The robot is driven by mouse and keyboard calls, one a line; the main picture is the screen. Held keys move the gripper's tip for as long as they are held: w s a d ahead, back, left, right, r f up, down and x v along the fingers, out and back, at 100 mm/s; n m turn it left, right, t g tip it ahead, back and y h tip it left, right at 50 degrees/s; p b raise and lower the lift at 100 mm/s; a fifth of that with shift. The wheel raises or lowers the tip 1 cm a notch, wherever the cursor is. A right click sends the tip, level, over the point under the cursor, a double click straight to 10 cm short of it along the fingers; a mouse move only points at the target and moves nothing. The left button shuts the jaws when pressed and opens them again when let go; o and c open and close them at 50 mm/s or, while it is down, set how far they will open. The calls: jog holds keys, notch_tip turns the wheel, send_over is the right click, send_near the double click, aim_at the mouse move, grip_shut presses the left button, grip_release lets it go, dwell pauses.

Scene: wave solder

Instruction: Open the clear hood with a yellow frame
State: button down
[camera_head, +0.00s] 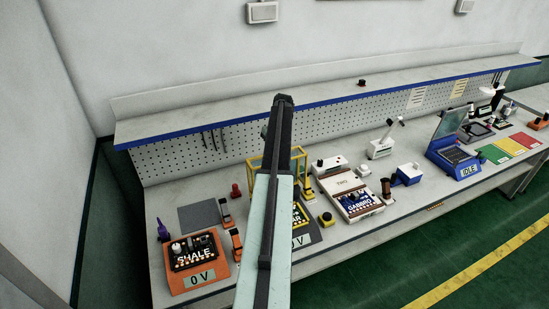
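The clear hood with a yellow frame (305,163) stands on the workbench left of the middle, mostly hidden behind my arm. Its yellow bars show on both sides of the arm. A dark unit with yellow lettering ending in "AR" (301,214) and a "0 V" display sits in front of the frame, partly covered by the arm. Whether the hood is shut or raised cannot be made out. My arm rises from the bottom edge across the hood, and its dark far end is above the frame in the picture. No gripper fingers can be made out.
A blue-edged shelf (190,119) runs along the back. The green floor in front is clear.

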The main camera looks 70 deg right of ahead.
jog(key=shift+d, duration=0.1)
jog(key=shift+w, duration=0.1)
jog(key=c, duration=1.1)
grip_release()
jog(key=shift+c, duration=0.2)
jog(key=p+v, duration=0.7)
jog(key=v, duration=0.1)
jog(key=shift+p, duration=0.3)
jog(key=shift+f, duration=0.1)
